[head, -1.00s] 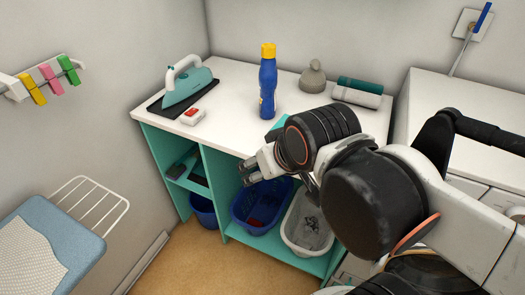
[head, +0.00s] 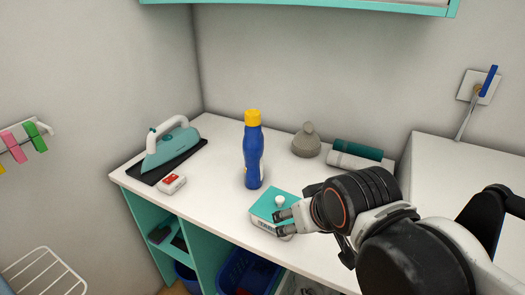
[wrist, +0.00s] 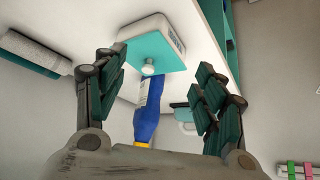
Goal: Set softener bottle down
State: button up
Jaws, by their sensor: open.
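The softener bottle (head: 253,155) is blue with a yellow cap. It stands upright on the white counter (head: 215,205), behind a teal and white box with a white knob (head: 270,207). My gripper (head: 282,222) is at the right front side of that box, open, with nothing seen held between its fingers. In the wrist view, the fingers (wrist: 160,100) are spread apart. The box (wrist: 150,48) and the bottle (wrist: 146,112) show in the gap beyond them, the bottle partly hidden by the gripper body. The bottle stands apart from the gripper.
A teal iron (head: 172,145) on a dark pad and a small red and white box (head: 172,184) are at the left. A grey rounded object (head: 306,142) and rolled towels (head: 355,155) are at the back right. A cabinet (head: 300,6) overhangs above.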

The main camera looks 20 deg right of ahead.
aim_at(253, 123)
jog(key=w+d+r+m+t+h+p, duration=0.3)
jog(key=w+r+m+h, duration=0.1)
jog(key=w, duration=0.5)
jog(key=w+d+r+m+t+h+p, duration=0.3)
jog(key=w+h+p, duration=0.1)
jog(key=w, duration=0.5)
jog(key=w+a+f+n+t+y+b, duration=0.15)
jog(key=w+a+n+t+y, duration=0.3)
jog(key=a, duration=0.55)
jog(key=x, duration=0.6)
jog(key=shift+w+d+r, duration=0.1)
jog(key=shift+w+d, duration=0.1)
jog(key=shift+d, duration=0.2)
jog(key=shift+r+x, duration=0.15)
jog(key=shift+x, duration=1.35)
jog(key=shift+r+x, duration=0.15)
jog(key=shift+x, duration=1.35)
